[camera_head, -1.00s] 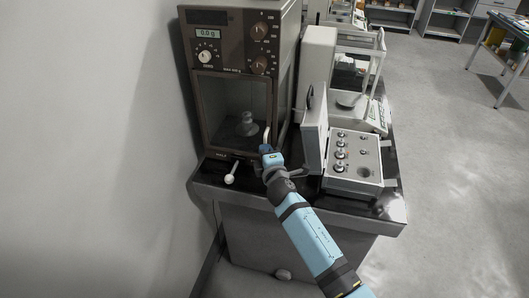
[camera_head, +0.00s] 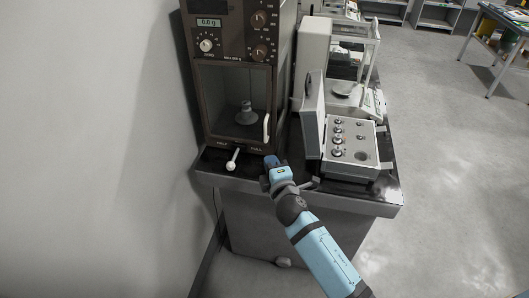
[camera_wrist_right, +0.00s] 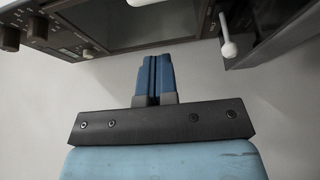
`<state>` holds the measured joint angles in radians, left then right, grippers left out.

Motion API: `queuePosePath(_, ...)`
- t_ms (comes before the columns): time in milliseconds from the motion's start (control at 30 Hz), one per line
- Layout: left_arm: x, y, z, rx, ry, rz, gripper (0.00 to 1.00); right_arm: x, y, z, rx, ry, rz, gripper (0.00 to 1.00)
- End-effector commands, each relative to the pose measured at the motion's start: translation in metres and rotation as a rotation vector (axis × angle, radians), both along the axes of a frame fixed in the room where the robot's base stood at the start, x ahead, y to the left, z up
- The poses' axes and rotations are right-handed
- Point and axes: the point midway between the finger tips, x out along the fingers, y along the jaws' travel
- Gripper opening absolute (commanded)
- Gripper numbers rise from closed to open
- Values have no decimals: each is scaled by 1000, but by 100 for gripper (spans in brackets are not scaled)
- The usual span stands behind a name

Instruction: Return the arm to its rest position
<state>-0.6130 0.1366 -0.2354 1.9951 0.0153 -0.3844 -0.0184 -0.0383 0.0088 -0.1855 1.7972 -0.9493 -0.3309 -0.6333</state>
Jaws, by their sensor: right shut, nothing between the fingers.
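My right arm comes in from the lower right in the head view, blue with dark joints. Its gripper (camera_head: 270,162) is over the table's front edge, just in front of the brown balance (camera_head: 235,75). In the right wrist view the blue fingers (camera_wrist_right: 155,78) are pressed together with nothing between them. The gripper is apart from the white door handle (camera_head: 266,128) and to the right of the white-knobbed lever (camera_head: 232,161). A weight (camera_head: 246,115) stands inside the balance's chamber, and the display reads 0.0 g. My left gripper does not show.
An open weight box (camera_head: 352,168) with its lid raised stands right of the gripper on the dark table (camera_head: 350,203). A white balance (camera_head: 315,60) stands behind it. A plain wall (camera_head: 90,130) is at left.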

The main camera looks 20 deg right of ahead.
Motion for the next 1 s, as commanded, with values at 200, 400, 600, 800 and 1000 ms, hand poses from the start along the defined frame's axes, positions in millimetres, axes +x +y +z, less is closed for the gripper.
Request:
queuePosePath(200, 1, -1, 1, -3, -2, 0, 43, -18, 0, 0, 0, 0, 0, 0)
queuePosePath(400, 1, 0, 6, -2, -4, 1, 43, -24, 0, -2, 30, 14, 4, 0)
queuePosePath(600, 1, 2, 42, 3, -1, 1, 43, -95, 4, -36, 449, 190, 24, 0)
queuePosePath(800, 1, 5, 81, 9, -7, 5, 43, -205, 16, -67, 1057, 439, -56, 0)
queuePosePath(1000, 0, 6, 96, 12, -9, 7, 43, -270, 26, -76, 1407, 574, -162, 0)
